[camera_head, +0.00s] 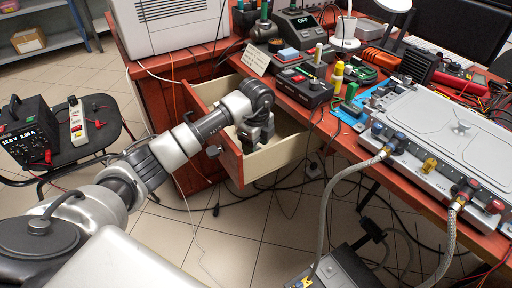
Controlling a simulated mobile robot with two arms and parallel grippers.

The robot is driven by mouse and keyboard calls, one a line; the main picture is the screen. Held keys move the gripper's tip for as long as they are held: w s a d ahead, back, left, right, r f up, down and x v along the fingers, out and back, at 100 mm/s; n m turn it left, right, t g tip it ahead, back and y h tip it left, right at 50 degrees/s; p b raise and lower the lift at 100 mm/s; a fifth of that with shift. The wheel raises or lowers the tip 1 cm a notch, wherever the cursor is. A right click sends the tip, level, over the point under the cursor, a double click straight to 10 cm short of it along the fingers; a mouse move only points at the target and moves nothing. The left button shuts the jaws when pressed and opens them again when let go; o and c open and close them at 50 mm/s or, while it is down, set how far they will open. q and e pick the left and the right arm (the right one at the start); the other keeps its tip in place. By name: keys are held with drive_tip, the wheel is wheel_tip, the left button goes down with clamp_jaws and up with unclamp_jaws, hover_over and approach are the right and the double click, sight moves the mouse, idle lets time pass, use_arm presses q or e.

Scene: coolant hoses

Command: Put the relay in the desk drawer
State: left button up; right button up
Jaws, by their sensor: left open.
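The desk drawer (288,147) is pulled open under the red desk, with cream walls and a reddish wooden front. My left arm reaches in from the left, and my left gripper (254,142) points down into the drawer. The gripper is open, and its dark fingers are down between the drawer walls. The wrist hides part of the drawer's inside. I cannot make out the relay, in the drawer or elsewhere. My right gripper is not in view.
The desk holds a large grey hose unit (455,125), a dark box with knobs (304,91) and a soldering station (298,22). Braided hoses (329,205) and cables hang below. A black stool (88,134) with a power supply (28,130) stands left. Tiled floor between is mostly open.

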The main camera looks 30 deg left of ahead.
use_arm(q)
wheel_tip(320, 180, up, 10)
drive_tip(key=p, duration=0.2)
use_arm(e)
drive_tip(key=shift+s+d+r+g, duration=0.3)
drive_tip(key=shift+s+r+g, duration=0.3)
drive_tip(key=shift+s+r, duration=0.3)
